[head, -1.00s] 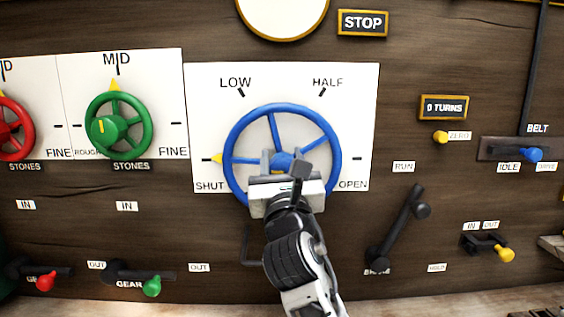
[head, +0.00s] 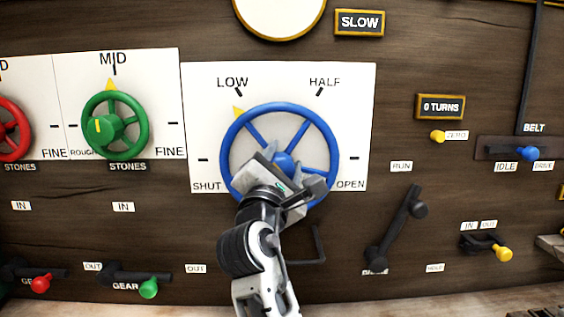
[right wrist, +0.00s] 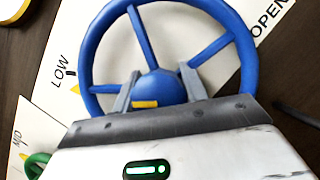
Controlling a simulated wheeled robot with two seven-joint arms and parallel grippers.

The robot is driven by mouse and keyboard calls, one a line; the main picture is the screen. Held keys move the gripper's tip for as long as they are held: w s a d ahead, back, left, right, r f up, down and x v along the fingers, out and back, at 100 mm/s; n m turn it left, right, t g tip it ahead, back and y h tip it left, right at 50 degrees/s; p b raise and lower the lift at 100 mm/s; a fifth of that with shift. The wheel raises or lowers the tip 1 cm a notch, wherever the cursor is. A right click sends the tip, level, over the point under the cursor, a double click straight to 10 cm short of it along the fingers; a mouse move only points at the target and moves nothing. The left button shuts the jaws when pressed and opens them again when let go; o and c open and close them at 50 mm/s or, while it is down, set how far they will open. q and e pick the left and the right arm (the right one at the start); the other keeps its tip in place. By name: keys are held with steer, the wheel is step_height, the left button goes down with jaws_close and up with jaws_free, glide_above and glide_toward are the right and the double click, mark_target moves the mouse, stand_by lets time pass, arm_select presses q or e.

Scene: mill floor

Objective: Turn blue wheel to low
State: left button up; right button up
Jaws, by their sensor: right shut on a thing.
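The blue wheel (head: 330,130) is mounted on a white panel (head: 350,90) marked SHUT, LOW, HALF and OPEN. Its yellow pointer (head: 238,112) sits at the upper left of the rim, just below the LOW mark (head: 238,92). My right gripper (head: 272,165) is at the wheel's centre, tilted, and shut on the hub. In the right wrist view, its two grey fingers stand on either side of the blue hub (right wrist: 158,88). The gripper hides the lower part of the wheel in the head view. My left gripper is not in view.
A green wheel (head: 134,108) and a red wheel (head: 20,120) are at left. A sign (head: 360,22) above right reads SLOW; another (head: 441,107) reads 0 TURNS. A dark crank lever (head: 398,230) stands at lower right, and a blue-knobbed belt lever (head: 528,153) farther right.

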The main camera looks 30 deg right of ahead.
steer(key=shift+m+g, duration=0.4)
steer(key=shift+m, duration=0.7)
steer(key=o, duration=1)
steer(key=shift+f, duration=0.1)
